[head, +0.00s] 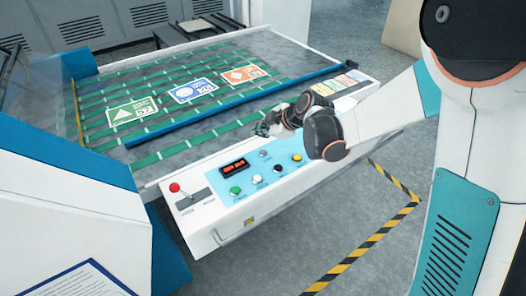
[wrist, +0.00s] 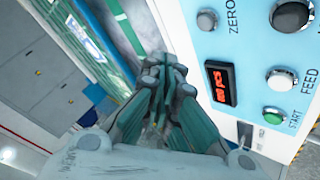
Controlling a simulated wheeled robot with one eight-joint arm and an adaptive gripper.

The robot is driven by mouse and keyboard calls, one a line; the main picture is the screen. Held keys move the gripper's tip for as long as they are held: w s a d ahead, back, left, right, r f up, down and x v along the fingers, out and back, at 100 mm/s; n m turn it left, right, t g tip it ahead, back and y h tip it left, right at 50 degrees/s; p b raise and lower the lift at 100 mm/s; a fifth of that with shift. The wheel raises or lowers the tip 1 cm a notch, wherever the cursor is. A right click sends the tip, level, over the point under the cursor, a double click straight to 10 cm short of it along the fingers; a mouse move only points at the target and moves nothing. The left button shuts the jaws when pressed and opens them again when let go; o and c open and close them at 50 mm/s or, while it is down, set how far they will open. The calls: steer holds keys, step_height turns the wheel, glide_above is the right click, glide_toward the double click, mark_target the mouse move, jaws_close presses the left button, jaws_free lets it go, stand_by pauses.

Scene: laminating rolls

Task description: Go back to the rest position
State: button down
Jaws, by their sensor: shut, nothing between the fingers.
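My gripper (head: 268,124) hangs above the front edge of the machine, over the far side of its control panel (head: 262,170). In the wrist view my gripper (wrist: 172,68) shows its teal fingers closed together, with nothing between them. No fingertip appears to press a button, though exact clearance is hard to tell.
The machine bed (head: 100,145) has green belts and three coloured cards, green (head: 132,113), blue (head: 193,91) and orange (head: 243,75). A blue bar (head: 240,102) crosses it. A red-knobbed lever (head: 175,188) stands at the panel's near end. Grey floor with striped tape (head: 365,244) lies right.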

steer(key=s+d+r+m+h, duration=0.3)
steer(key=s+d+r+m, duration=0.6)
steer(key=s, duration=0.4)
steer(key=s+d+r+m+h, duration=0.1)
steer(key=s+d+m, duration=0.3)
steer(key=s, duration=0.4)
steer(key=s+d+r+m+h, duration=0.1)
steer(key=s+d+m+h, duration=0.1)
steer(key=s+d+m, duration=0.3)
steer(key=s+d, duration=0.2)
steer(key=s, duration=0.2)
steer(key=shift+t+h, duration=0.3)
steer(key=shift+t, duration=0.1)
steer(key=shift+s, duration=0.1)
stand_by(0.3)
